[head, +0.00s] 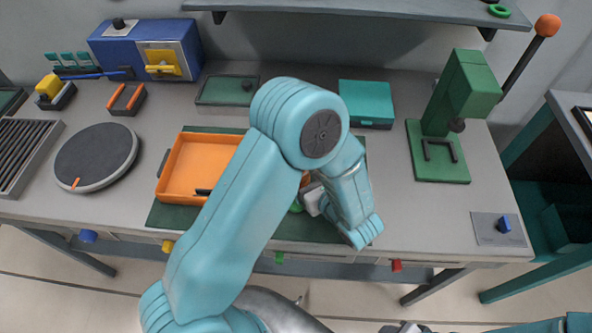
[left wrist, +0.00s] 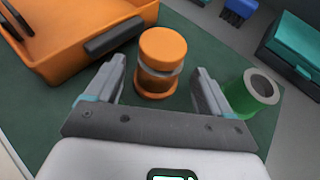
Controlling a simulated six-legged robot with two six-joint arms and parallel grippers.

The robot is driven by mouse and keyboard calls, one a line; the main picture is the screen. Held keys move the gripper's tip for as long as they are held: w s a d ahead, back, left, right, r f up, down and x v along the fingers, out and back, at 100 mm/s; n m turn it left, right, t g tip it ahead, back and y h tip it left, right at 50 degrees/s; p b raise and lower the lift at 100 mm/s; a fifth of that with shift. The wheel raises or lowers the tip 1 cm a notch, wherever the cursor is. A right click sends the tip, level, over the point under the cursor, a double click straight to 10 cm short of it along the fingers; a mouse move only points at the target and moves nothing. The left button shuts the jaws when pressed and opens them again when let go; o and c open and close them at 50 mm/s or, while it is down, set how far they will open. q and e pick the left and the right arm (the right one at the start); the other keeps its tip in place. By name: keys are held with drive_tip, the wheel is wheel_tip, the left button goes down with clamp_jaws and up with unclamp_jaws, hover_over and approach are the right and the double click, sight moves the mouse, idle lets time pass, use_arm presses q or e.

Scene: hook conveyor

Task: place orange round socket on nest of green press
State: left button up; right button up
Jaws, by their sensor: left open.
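The orange round socket (left wrist: 160,62) stands upright on the green mat in the left wrist view, with a grey band around its middle. My left gripper (left wrist: 160,80) is open, its two fingers on either side of the socket with gaps visible. In the head view my left arm mostly hides the socket and this gripper (head: 314,200). The green press (head: 460,90) stands at the right of the bench. Its nest (head: 440,150) is a dark bracket on the green base, with nothing seen in it. My right gripper (head: 404,328) barely shows at the bottom edge.
A hollow green cylinder (left wrist: 250,93) stands close to the right finger. An orange tray (head: 192,160) with a dark handle (left wrist: 113,36) lies to the left. A teal box (head: 366,102) stands behind. The bench between mat and press is clear.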

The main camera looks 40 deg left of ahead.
use_arm(q)
drive_tip(key=shift+w+a+f, duration=0.15)
drive_tip(key=shift+a+f, duration=0.05)
drive_tip(key=shift+a, duration=0.45)
drive_tip(key=shift+d, duration=0.15)
drive_tip(key=c, duration=1.5)
wheel_tip(320, 180, up, 20)
drive_tip(key=shift+r, duration=0.1)
